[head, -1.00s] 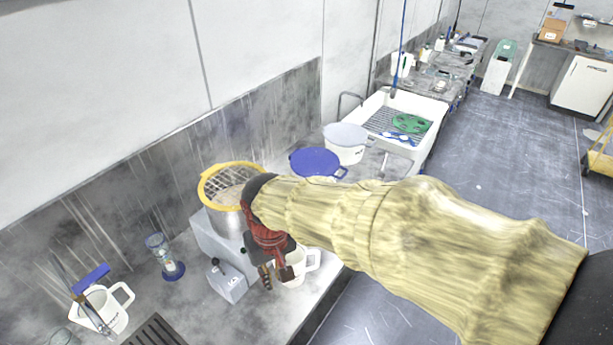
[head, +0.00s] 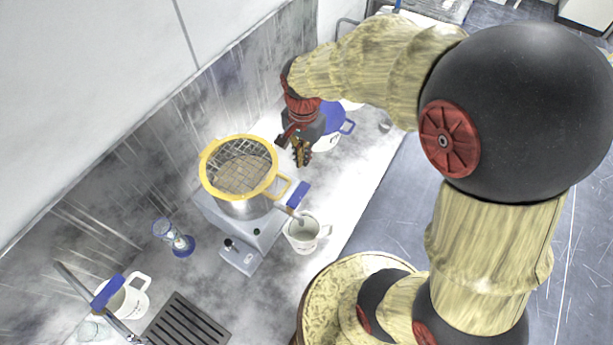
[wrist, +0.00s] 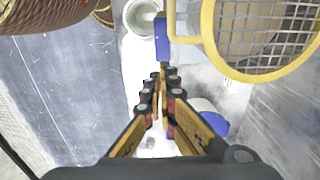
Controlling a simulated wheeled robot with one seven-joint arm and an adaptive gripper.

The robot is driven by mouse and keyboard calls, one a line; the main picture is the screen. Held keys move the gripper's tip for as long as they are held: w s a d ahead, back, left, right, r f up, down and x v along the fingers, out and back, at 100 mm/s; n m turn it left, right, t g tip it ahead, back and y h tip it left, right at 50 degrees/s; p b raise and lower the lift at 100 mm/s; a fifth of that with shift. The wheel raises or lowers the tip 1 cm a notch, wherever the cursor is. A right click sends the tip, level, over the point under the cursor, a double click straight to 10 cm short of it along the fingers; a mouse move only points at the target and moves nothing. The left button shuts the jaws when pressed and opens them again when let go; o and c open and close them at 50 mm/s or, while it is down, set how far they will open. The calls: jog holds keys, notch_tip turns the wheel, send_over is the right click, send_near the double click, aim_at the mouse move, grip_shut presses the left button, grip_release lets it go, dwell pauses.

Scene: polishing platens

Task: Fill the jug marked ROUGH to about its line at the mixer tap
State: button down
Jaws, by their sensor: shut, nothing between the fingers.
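A white jug (head: 303,235) stands on the bench right of the hotplate, and it also shows at the top of the wrist view (wrist: 140,18). A blue-handled tool (head: 298,194) leans at its rim. I cannot read ROUGH or a fill line on either jug. My gripper (head: 295,152) is shut and empty above the bench, behind the first jug and apart from it.
A yellow-rimmed pot with a mesh (head: 240,168) sits on the grey hotplate (head: 240,258). A blue-lidded pot (head: 337,120) is close behind my gripper. An hourglass-like timer (head: 175,238) and a dark slotted grate (head: 185,322) lie left.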

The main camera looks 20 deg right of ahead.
aim_at(304, 185)
jog(key=f, duration=0.5)
jog(key=f+p, duration=0.1)
jog(key=f, duration=0.3)
jog(key=w+f+p, duration=0.1)
jog(key=f, duration=0.4)
jog(key=shift+w+f, duration=0.1)
jog(key=shift+f, duration=0.2)
jog(key=shift+w+d+f+g+y, duration=0.1)
jog(key=shift+d+f+g+y, duration=0.15)
jog(key=shift+f+g+y, duration=0.2)
jog(key=f, duration=0.1)
jog(key=g+y+b, duration=0.1)
jog(key=f+y+b, duration=0.1)
jog(key=shift+w+d+f+g, duration=0.2)
jog(key=shift+w+f+g, duration=0.05)
jog(key=shift+f, duration=0.1)
jog(key=shift+s+a+r, duration=0.1)
jog(key=shift+r, duration=0.2)
